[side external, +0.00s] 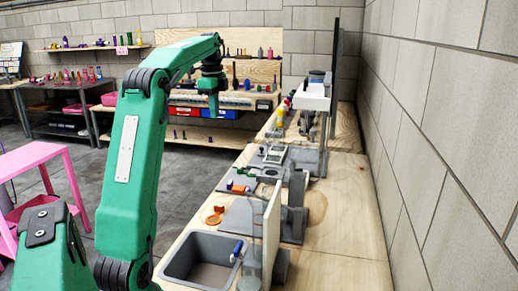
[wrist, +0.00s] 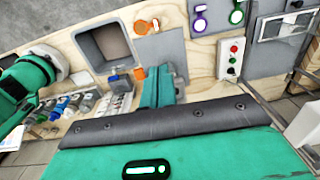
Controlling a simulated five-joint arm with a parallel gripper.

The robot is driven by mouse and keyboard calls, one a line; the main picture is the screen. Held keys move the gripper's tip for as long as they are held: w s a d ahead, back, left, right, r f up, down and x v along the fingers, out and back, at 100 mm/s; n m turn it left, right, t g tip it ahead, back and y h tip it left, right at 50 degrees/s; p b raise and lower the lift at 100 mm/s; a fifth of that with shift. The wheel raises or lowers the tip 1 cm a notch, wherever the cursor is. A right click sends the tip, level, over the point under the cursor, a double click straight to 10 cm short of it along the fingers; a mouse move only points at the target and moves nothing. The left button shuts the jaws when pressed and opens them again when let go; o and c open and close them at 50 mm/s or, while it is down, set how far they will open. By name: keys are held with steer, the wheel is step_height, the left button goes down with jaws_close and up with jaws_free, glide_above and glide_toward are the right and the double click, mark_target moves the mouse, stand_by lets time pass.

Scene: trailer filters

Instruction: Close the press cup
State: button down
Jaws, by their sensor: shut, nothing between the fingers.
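My gripper (side external: 213,108) is shut and empty, hanging high above the floor to the left of the wooden bench in the side view. Its green fingers (wrist: 158,88) also show in the wrist view, above the bench. I cannot tell for certain which part is the press cup. A grey press-like fixture (side external: 294,205) stands on the bench, partly hidden by an upright pale board. An orange round part (side external: 215,214) lies on the bench near a grey plate. Two ring-like parts, purple (wrist: 200,20) and green (wrist: 236,14), sit on grey plates. My gripper touches none of these.
A grey bin (side external: 200,258) is set at the bench's near end. A pale upright board (side external: 272,222) stands beside it. A button box (wrist: 233,58) and a rack of several small bottles (wrist: 62,108) show in the wrist view. A block wall bounds the right.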

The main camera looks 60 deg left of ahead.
steer(key=w+d+f+m+t+y, duration=0.35)
steer(key=w+d+t, duration=0.55)
steer(key=w+d, duration=0.55)
steer(key=s+d+r+m+t, duration=0.15)
steer(key=d+t, duration=0.25)
steer(key=d, duration=0.4)
steer(key=d+r+m+t, duration=0.2)
steer(key=d+t, duration=0.3)
steer(key=d, duration=0.2)
steer(key=shift+h, duration=0.45)
step_height(320, 180, down, 5)
steer(key=shift+a+r, duration=0.15)
steer(key=shift+w, duration=0.1)
